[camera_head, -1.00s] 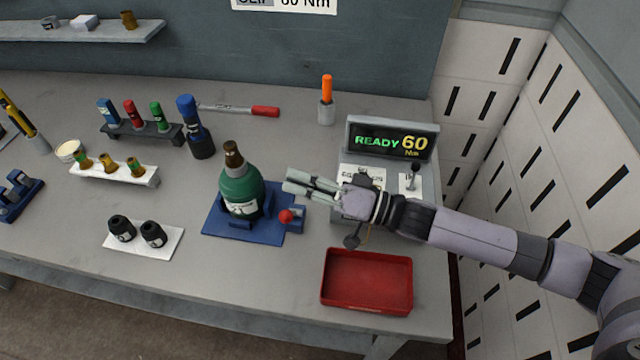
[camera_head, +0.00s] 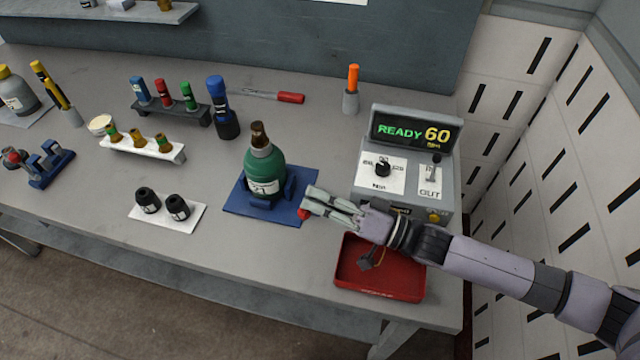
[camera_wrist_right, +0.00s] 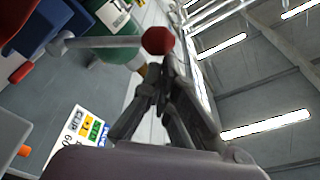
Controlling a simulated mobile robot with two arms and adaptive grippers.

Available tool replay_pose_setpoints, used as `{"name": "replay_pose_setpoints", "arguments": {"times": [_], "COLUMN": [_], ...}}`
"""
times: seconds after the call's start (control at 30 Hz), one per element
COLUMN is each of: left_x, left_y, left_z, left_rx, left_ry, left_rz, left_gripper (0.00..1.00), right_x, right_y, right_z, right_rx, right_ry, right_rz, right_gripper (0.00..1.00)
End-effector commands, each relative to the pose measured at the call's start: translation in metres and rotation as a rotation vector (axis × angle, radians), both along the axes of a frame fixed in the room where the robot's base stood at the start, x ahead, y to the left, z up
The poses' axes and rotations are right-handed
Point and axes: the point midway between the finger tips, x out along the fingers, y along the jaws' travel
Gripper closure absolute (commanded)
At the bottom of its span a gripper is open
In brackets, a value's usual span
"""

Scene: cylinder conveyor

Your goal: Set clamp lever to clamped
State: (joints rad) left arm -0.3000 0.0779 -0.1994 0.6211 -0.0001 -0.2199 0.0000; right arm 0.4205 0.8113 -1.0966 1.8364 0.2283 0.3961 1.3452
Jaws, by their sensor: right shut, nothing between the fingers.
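A green bottle-shaped cylinder (camera_head: 264,168) with a brown top stands upright in a blue clamp fixture (camera_head: 240,204). The clamp lever's red ball knob (camera_head: 303,214) shows at the fixture's right front, partly behind my right gripper (camera_head: 309,200). In the wrist view the red knob (camera_wrist_right: 158,40) sits at the end of a grey lever rod (camera_wrist_right: 105,42), just beyond the fingertips. My right gripper is shut and empty, its fingertips close to the knob; I cannot tell if they touch. My left gripper is out of view.
A red tray (camera_head: 350,282) lies below my right wrist. A grey control box (camera_head: 400,205) reading READY 60 stands behind it. Racks with coloured cylinders (camera_head: 170,115) and a white plate (camera_head: 195,218) with two black parts are to the left.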

Motion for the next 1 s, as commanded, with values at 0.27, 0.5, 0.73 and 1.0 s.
{"name": "replay_pose_setpoints", "arguments": {"times": [0.27, 0.5, 0.73, 1.0], "left_x": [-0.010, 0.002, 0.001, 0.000], "left_y": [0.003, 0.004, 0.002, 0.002], "left_z": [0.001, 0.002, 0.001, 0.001], "left_rx": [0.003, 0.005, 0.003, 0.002], "left_ry": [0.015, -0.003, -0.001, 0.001], "left_rz": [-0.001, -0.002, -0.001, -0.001], "left_gripper": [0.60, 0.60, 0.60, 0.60], "right_x": [-0.005, -0.006, -0.019, -0.032], "right_y": [0.002, -0.002, -0.034, -0.064], "right_z": [-0.004, -0.005, -0.011, -0.015], "right_rx": [0.000, -0.001, -0.004, 0.000], "right_ry": [-0.002, -0.002, 0.001, 0.003], "right_rz": [-0.002, -0.002, -0.003, -0.003], "right_gripper": [1.00, 1.00, 1.00, 1.00]}}
